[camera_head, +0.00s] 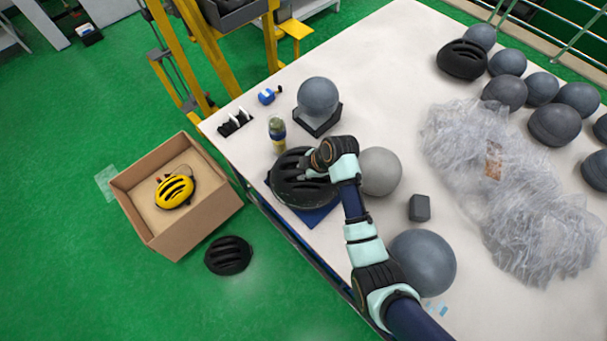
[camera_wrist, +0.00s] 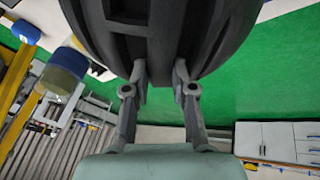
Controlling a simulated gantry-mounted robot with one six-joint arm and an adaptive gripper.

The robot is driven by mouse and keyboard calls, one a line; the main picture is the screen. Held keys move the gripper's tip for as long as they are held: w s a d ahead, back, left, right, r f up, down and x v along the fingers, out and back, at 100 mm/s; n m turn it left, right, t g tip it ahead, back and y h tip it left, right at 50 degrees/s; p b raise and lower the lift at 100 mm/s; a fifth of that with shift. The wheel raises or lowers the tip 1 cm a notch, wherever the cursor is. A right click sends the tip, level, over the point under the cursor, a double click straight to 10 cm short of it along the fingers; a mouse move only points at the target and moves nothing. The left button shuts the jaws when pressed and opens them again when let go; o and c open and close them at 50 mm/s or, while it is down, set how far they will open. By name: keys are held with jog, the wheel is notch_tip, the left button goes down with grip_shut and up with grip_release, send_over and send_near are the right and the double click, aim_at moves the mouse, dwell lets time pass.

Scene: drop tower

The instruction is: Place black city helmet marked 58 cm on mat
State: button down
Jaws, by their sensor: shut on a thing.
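A black vented helmet (camera_head: 292,181) is at the left edge of the white table, over a blue mat (camera_head: 318,214) that shows below it. My gripper (camera_head: 318,168) is shut on the helmet at its upper right side. In the wrist view the fingers (camera_wrist: 159,88) reach the rim of the dark helmet (camera_wrist: 160,35), which fills the top. I cannot tell whether the helmet touches the mat. Another black helmet (camera_head: 228,255) lies on the green floor, and one more (camera_head: 462,59) lies at the back of the table. No 58 cm marking is readable.
A bottle (camera_head: 277,130) stands just behind the helmet, and a grey ball on a black stand (camera_head: 320,123) is farther back. A pale ball (camera_head: 380,171) is close at right. A cardboard box (camera_head: 218,214) with a yellow helmet (camera_head: 175,191) is on the floor. Crumpled plastic (camera_head: 505,180) covers the right side.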

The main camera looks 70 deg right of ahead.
jog(key=shift+f, duration=1.4)
jog(key=shift+f, duration=0.2)
jog(key=c, duration=1)
grip_release()
jog(key=shift+o, duration=0.2)
jog(key=shift+r, duration=0.3)
jog(key=p+v, duration=0.1)
jog(key=v, duration=1)
jog(key=shift+s+r+p, duration=0.2)
jog(key=shift+r+p, duration=0.15)
